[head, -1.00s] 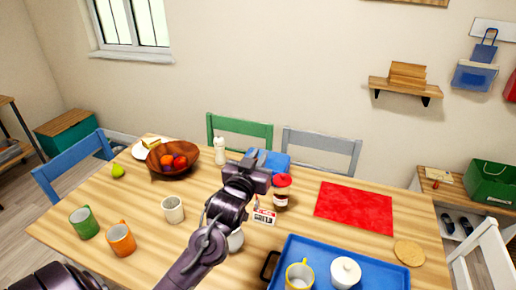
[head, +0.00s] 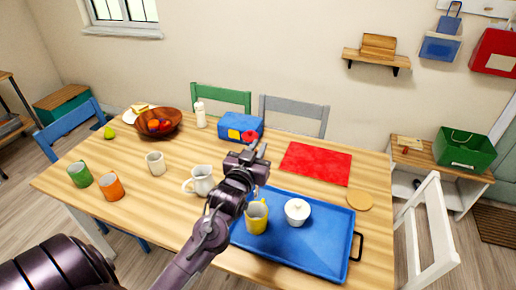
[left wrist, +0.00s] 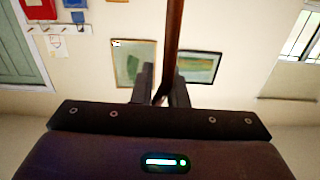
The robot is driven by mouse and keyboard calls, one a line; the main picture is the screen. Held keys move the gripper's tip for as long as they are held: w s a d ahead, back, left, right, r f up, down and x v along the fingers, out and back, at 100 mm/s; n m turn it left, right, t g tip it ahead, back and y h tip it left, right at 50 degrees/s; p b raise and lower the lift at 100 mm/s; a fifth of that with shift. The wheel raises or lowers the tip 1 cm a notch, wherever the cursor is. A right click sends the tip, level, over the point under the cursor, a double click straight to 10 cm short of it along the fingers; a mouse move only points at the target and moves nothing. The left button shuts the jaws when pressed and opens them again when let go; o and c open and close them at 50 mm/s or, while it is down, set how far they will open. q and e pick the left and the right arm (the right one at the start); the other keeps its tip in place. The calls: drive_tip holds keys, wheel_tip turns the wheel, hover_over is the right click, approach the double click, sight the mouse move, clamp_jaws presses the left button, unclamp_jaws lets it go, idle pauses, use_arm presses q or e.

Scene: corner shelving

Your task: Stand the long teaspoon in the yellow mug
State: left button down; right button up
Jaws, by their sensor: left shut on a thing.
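The yellow mug (head: 257,222) stands upright on the blue tray (head: 305,255), near the tray's left side. My left gripper (head: 252,153) is above the table, just beyond the mug in the picture. In the left wrist view my left gripper (left wrist: 160,90) is shut on a long, thin, brown handle, which looks like the teaspoon (left wrist: 173,40). It runs up out of the picture, so its far end is hidden. I cannot make out the spoon in the head view. My right gripper is not in view.
A white jug (head: 202,180) is left of my arm. A red mat (head: 316,163) lies behind the tray, and a blue box (head: 233,126) stands farther back. A round mat (head: 359,200) is at the right.

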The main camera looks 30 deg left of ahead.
use_arm(q)
wheel_tip(320, 180, down, 5)
drive_tip(key=b, duration=0.4)
drive_tip(key=shift+d+b, duration=0.15)
drive_tip(key=shift+b, duration=0.2)
drive_tip(key=shift+f+b, duration=1.35)
drive_tip(key=shift+f, duration=1.3)
drive_tip(key=shift+f+b, duration=0.35)
drive_tip(key=shift+f, duration=0.3)
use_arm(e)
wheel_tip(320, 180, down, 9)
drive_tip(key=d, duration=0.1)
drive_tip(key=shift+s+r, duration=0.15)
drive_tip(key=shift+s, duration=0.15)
use_arm(q)
drive_tip(key=c, duration=1.4)
unclamp_jaws()
drive_tip(key=shift+o, duration=0.2)
